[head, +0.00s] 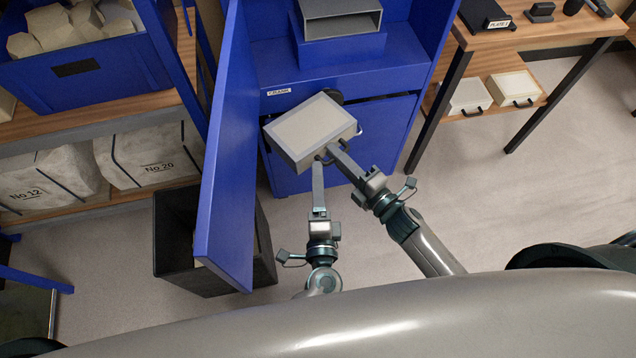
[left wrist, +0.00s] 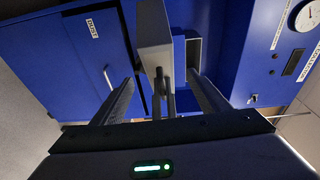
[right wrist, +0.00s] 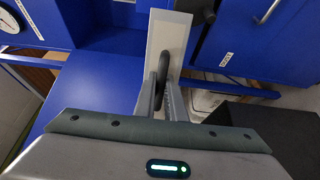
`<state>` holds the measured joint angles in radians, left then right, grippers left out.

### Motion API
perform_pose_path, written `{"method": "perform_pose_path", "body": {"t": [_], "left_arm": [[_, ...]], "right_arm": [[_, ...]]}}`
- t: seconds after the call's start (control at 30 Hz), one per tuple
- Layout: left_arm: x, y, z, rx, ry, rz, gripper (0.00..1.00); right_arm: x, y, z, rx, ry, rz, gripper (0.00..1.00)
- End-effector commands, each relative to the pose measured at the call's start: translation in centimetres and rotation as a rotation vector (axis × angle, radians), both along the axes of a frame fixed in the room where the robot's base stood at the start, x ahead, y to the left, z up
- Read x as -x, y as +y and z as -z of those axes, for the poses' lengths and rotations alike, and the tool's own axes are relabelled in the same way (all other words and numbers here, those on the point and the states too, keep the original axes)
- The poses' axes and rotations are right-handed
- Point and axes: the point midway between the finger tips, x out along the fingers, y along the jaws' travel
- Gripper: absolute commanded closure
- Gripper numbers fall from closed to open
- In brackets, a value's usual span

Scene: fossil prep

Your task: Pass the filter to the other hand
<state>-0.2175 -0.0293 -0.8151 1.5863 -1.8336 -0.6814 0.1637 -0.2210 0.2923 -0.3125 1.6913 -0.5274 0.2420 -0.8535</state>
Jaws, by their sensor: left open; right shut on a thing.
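The filter (head: 312,128) is a box with a pale top and grey frame, with a dark handle on its near side. It is held up in front of the blue cabinet. My right gripper (head: 332,150) is shut on the handle; the right wrist view shows the fingers closed on the dark loop (right wrist: 166,66) below the pale filter body (right wrist: 168,38). My left gripper (head: 318,166) is open just in front of the handle side. In the left wrist view, the filter (left wrist: 152,38) and its handle area lie between the spread fingers. I cannot tell whether those fingers touch anything.
The blue cabinet (head: 285,55) stands behind, with a grey open-ended box (head: 340,18) on it. Its blue door (head: 228,160) stands open left of my grippers, above a black bin (head: 180,230). A wooden table (head: 530,35) is at right. Floor between is clear.

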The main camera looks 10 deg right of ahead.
Motion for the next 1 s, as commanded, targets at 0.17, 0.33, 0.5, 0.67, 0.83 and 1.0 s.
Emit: {"method": "perform_pose_path", "body": {"t": [0.17,0.33,0.5,0.67,0.83,1.0], "left_arm": [[0.0,0.0,0.0,0.0,0.001,0.0,0.31],[-0.5,-0.1,0.1,0.0,0.001,0.0,0.31],[-1.7,-0.3,0.1,0.0,0.0,-0.001,0.31],[-3.8,-0.5,0.2,-0.001,0.001,0.0,0.31],[-6.5,-0.9,0.3,0.0,0.001,-0.001,0.31],[-9.1,-1.3,0.4,-0.001,0.002,-0.001,0.31]], "right_arm": [[0.0,0.0,-0.1,-0.001,-0.002,0.0,1.0],[0.0,0.0,-0.1,-0.001,-0.002,-0.001,1.0],[0.0,0.0,-0.1,-0.001,-0.002,0.0,1.0],[0.0,0.0,-0.1,-0.001,-0.002,0.0,1.0],[0.0,0.0,-0.1,-0.001,-0.002,0.0,1.0],[0.0,0.0,-0.1,-0.001,-0.002,-0.001,1.0]]}}
